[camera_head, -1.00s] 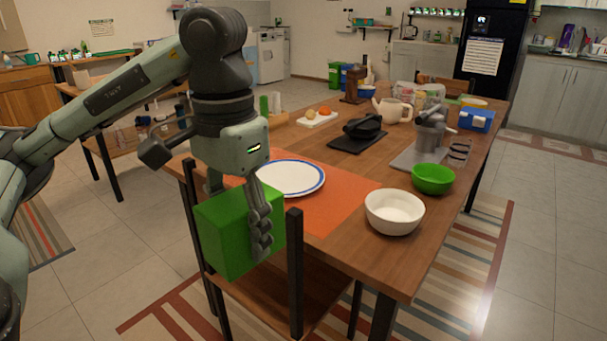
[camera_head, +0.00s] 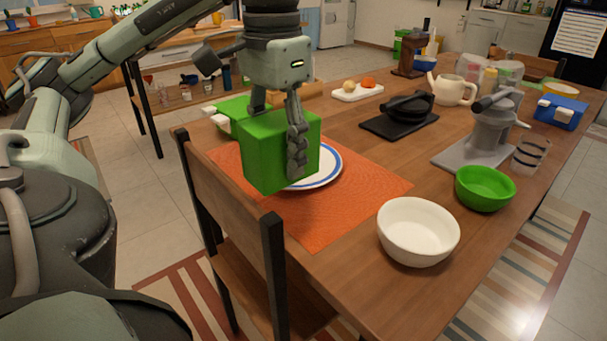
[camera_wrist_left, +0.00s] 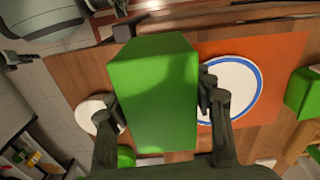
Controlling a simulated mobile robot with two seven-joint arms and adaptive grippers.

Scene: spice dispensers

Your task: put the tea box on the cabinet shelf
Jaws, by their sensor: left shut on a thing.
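A bright green box (camera_head: 262,150), which I take to be the tea box, is held in my left gripper (camera_head: 280,135). The gripper comes down from above, with a finger on either side of the box. In the left wrist view the box (camera_wrist_left: 155,95) fills the middle between both fingers. In the head view it overlaps the orange mat and plate; its exact height above the table is hard to tell. My right gripper is not in view. I cannot make out which surface is the cabinet shelf.
A wooden chair (camera_head: 225,185) stands close in front of the table. A white plate with a blue rim (camera_head: 333,165) lies on the orange mat (camera_head: 375,190). A white bowl (camera_head: 418,232) and a green bowl (camera_head: 485,188) are to the right. Another green object (camera_head: 228,108) is behind the box.

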